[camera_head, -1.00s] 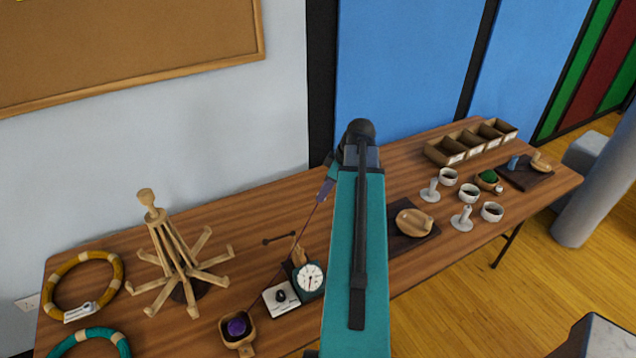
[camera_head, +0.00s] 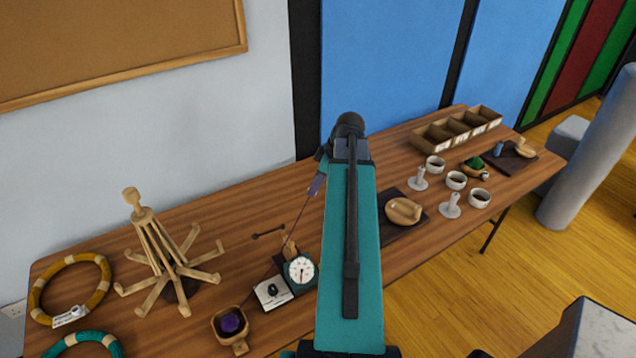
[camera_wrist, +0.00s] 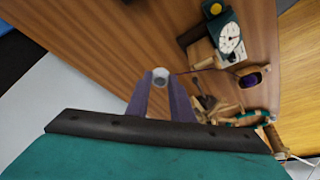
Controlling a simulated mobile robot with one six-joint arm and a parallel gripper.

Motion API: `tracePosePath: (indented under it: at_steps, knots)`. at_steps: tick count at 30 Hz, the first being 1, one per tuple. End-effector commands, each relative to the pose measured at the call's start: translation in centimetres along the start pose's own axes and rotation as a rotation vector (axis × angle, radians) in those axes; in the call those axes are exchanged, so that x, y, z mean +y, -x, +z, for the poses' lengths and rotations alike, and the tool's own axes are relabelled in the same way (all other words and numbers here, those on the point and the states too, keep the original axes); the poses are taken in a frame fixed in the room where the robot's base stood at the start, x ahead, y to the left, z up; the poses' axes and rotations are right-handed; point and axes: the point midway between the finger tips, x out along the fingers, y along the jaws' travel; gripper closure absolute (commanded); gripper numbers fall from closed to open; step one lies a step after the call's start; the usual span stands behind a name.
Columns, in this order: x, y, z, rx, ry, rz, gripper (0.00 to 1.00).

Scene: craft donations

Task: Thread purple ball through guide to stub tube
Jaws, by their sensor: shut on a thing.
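The purple ball (camera_head: 231,323) sits in a wooden bowl (camera_head: 217,328) with a handle at the front left of the table; it also shows in the wrist view (camera_wrist: 251,82). A thin purple strand (camera_head: 289,241) runs from it up past the dial device to my gripper (camera_head: 317,186). My gripper's two purple-grey fingers (camera_wrist: 162,88) are shut on what looks like the strand's end, above the table. A small pale round piece (camera_wrist: 161,75) shows at the fingertips; I cannot tell if it is held. A dark bar (camera_head: 268,232) and wooden post lie along the strand; whether it passes through a guide is unclear.
A wooden branched stand (camera_head: 158,250) and ring hoops are at left. Cups (camera_head: 456,180), two pale posts (camera_head: 450,206) and a compartment tray (camera_head: 432,138) are at right.

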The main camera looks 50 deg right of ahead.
Motion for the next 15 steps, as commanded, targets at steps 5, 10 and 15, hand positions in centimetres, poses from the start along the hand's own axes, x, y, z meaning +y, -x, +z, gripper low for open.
tracePosePath:
  at_steps: [5,10,15]
  knots:
    - [0.0,-0.9,0.3,0.000,0.000,-0.001,0.99]
    - [0.0,-1.6,0.6,0.000,0.001,0.000,0.99]
    - [0.0,-2.3,0.9,0.000,0.001,0.000,0.99]
